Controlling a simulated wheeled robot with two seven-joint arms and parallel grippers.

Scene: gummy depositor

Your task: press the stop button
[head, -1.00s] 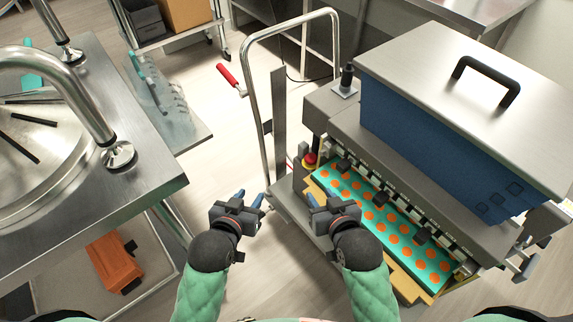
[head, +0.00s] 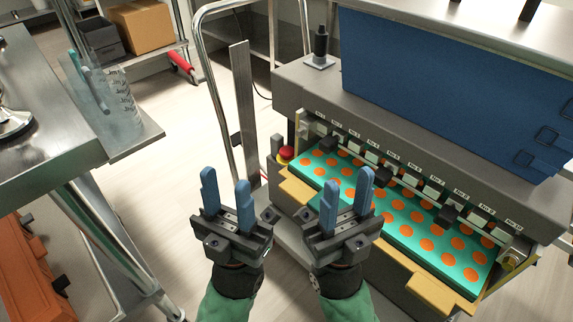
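The stop button (head: 286,153) is a red mushroom cap on a yellow base. It sits at the left front corner of the gummy depositor (head: 450,110), beside the tray end. My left gripper (head: 226,193) is open and empty, below and left of the button, with its blue fingers pointing up in the picture. My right gripper (head: 347,192) is open and empty, below and right of the button, in front of the teal mould tray (head: 400,215). Neither gripper appears to touch the button.
A metal cart handle (head: 212,100) rises left of the depositor. A steel table (head: 45,130) with a clear container (head: 108,95) stands at the left. An orange case (head: 30,275) lies low at the left. Yellow rails (head: 440,292) edge the tray's front. Floor shows between table and cart.

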